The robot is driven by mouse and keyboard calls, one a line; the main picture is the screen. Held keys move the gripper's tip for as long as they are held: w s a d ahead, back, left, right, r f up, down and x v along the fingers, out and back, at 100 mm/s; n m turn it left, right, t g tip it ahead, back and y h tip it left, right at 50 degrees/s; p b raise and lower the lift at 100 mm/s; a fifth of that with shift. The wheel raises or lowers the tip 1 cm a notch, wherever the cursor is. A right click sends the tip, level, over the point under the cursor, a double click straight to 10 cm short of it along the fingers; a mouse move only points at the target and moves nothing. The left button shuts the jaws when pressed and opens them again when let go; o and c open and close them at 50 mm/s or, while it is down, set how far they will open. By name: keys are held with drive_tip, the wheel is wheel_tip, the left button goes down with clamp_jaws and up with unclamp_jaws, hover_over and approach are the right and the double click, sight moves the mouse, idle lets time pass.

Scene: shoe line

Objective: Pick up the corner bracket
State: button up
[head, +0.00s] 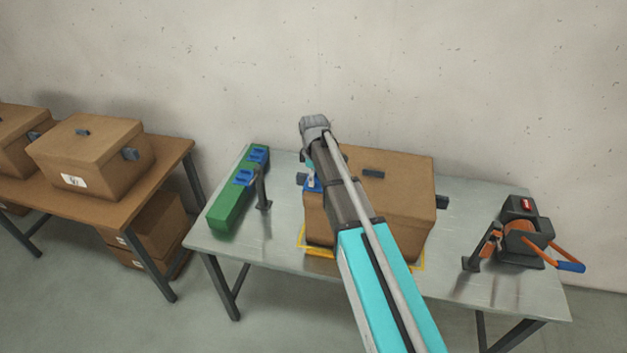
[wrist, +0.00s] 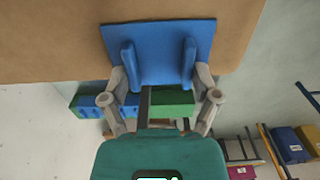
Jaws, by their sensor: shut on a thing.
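The blue corner bracket (wrist: 158,38) fills the upper middle of the wrist view as a flat plate with two raised ribs. My gripper (wrist: 160,76) is shut on it, with a grey finger at each side. Beyond the plate is the brown surface of a cardboard box; I cannot tell whether they touch. In the head view a small part of the held bracket (head: 311,185) shows at the left of the cardboard box (head: 400,190), and my arm hides most of the gripper. Two more blue brackets (head: 246,177) sit on a green holder (head: 229,204).
A dark post (head: 263,190) stands beside the green holder. A black strapping tool (head: 525,235) with an orange handle is at the right. Another table (head: 160,170) with boxes is at the left.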

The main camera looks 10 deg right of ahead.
wheel_tip(320, 180, up, 10)
drive_tip(key=p, duration=1)
idle(0.9)
